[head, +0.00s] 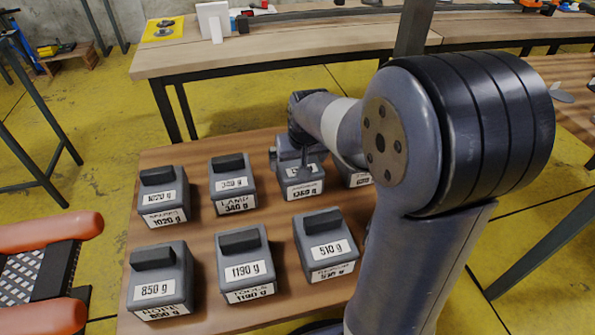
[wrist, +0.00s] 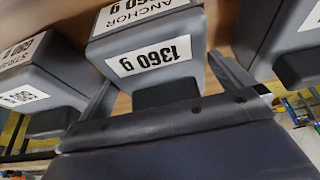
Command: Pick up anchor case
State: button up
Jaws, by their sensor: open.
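The anchor case (head: 302,189) is a grey box with a dark block-shaped handle and a white label, in the back row on the wooden table in the head view. In the wrist view, the anchor case (wrist: 150,47) shows upside down with "ANCHOR" and "1360 g" on its labels. My gripper (wrist: 163,82) is open, with one finger on each side of the case's dark handle in that view. Whether the fingers touch it cannot be told. In the head view my gripper (head: 300,155) is over the case, and my arm partly hides the area.
Similar cases stand close by: 340 g (head: 233,184), 1020 g (head: 163,197), 850 g (head: 160,283), 1190 g (head: 245,264) and 510 g (head: 326,246). A strap case (wrist: 38,85) is beside the anchor case.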

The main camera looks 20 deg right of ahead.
jog(key=shift+x, duration=1.05)
jog(key=shift+r, duration=0.1)
jog(key=c, duration=1.6)
jog(key=shift+r, duration=0.1)
jog(key=shift+c, duration=0.8)
jog(key=shift+w+r, duration=0.1)
